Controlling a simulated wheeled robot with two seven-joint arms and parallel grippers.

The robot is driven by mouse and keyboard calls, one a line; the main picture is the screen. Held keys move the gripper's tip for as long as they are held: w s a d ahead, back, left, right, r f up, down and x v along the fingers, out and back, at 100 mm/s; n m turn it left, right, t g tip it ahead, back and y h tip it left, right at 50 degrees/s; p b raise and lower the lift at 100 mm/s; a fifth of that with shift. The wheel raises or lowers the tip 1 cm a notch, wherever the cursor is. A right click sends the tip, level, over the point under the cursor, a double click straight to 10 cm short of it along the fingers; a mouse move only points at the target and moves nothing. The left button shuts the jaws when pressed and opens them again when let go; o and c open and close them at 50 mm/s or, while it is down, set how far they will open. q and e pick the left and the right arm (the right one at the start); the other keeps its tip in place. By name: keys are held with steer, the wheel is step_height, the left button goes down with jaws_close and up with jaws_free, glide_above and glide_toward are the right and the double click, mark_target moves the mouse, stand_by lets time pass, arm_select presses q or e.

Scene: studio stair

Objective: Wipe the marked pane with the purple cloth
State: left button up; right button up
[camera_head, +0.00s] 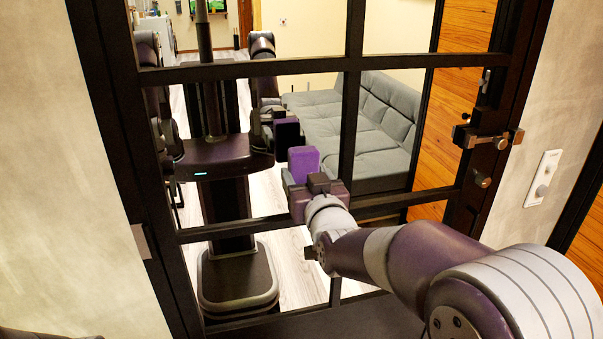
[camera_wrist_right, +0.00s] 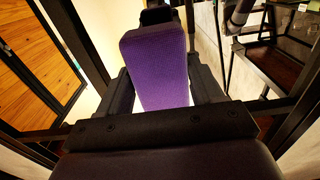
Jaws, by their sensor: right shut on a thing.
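The purple cloth (camera_head: 303,160) is a thick block-like pad in front of the middle row of the door's panes. My right gripper (camera_head: 303,187) is shut on it. In the right wrist view the cloth (camera_wrist_right: 155,65) stands out between the two dark fingers (camera_wrist_right: 163,95). The large left pane (camera_head: 235,200) of the middle row is behind the cloth. The cloth's reflection seems to show up and left of it, so the cloth looks a little apart from the glass. I cannot make out a mark on any pane. My left gripper is not directly visible.
A dark-framed, mirror-like door (camera_head: 350,120) fills the middle, with my own body reflected in it. Its bars stand out around the panes. A latch (camera_head: 485,137) is on the right side. A wall switch (camera_head: 543,178) is farther right. A grey sofa (camera_head: 375,120) shows in the panes.

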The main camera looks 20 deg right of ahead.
steer(key=shift+s, duration=0.1)
steer(key=shift+s, duration=1.5)
